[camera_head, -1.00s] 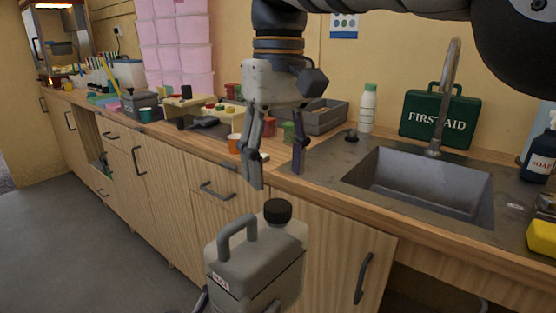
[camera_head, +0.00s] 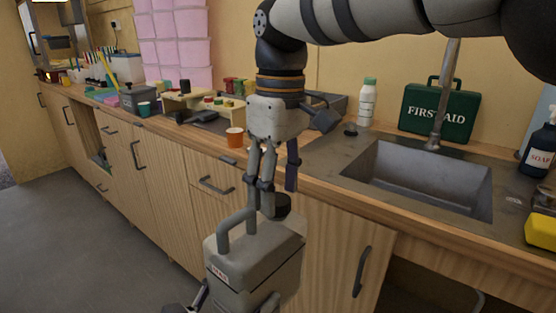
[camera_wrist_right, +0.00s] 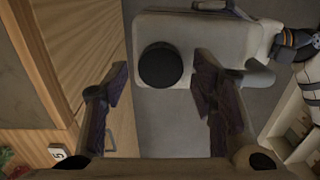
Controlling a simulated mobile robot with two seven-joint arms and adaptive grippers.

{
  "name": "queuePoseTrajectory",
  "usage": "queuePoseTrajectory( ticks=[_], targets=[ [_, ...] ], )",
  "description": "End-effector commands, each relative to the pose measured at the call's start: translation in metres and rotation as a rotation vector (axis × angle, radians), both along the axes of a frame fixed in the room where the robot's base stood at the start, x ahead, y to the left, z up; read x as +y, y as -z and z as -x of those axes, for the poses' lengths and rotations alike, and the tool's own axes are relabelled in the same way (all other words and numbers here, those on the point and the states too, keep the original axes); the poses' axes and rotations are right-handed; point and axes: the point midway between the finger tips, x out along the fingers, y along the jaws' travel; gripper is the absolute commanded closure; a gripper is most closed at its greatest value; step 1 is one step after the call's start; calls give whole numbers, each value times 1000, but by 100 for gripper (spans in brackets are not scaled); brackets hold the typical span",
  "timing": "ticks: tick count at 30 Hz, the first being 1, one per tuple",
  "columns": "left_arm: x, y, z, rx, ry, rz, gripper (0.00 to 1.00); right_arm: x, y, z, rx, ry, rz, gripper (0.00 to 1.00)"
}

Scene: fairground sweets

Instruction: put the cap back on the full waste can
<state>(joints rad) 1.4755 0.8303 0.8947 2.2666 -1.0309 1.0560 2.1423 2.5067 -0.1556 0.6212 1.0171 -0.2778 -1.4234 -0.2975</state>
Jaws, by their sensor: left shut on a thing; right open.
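The grey waste can (camera_head: 260,250) is at the bottom centre of the head view, in front of the cabinet, with its handle and label showing. A black round cap (camera_head: 283,206) sits on its neck; I cannot tell if it is screwed tight. My left gripper (camera_head: 190,303) is at the can's lower left, shut on the can, its grip mostly out of frame. My right gripper (camera_head: 272,195) is open and points down over the cap. In the right wrist view the cap (camera_wrist_right: 160,66) lies between the open fingers, apart from both, on the can's top (camera_wrist_right: 195,25).
The counter holds a sink (camera_head: 420,180), a first aid box (camera_head: 437,112), a white bottle (camera_head: 367,102) and an orange cup (camera_head: 235,137). A small dark round thing (camera_head: 350,130) lies behind the sink's left corner. Cabinet doors stand close behind the can. The floor at left is clear.

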Motion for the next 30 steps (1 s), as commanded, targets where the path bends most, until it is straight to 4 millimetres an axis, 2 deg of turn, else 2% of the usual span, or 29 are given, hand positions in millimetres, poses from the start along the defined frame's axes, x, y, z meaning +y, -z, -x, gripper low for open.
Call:
queuePoseTrajectory(
  ticks=[1,5,13,14,20,21,28,29,30],
  targets=[
    [-1,-5,-1,-13,0,5,100,0,3,1,0,0,1,48],
    [-1,-5,-1,-13,0,5,100,0,11,1,-2,0,0,48],
    [-1,-5,-1,-13,0,5,100,0,12,1,-4,1,0,48],
    [-1,-5,-1,-13,0,5,100,0,12,1,-4,1,0,53],
    [-1,-5,-1,-13,0,5,100,0,12,1,-4,1,0,98],
    [-1,-5,-1,-13,0,5,100,0,12,1,-4,1,0,98],
    [-1,-5,-1,-13,0,5,100,0,12,1,-3,17,1,98],
    [-1,-5,-1,-13,0,5,100,0,12,1,-3,17,1,61],
    [-1,-5,-1,-13,0,5,100,0,12,1,-3,17,1,52]
  ],
)
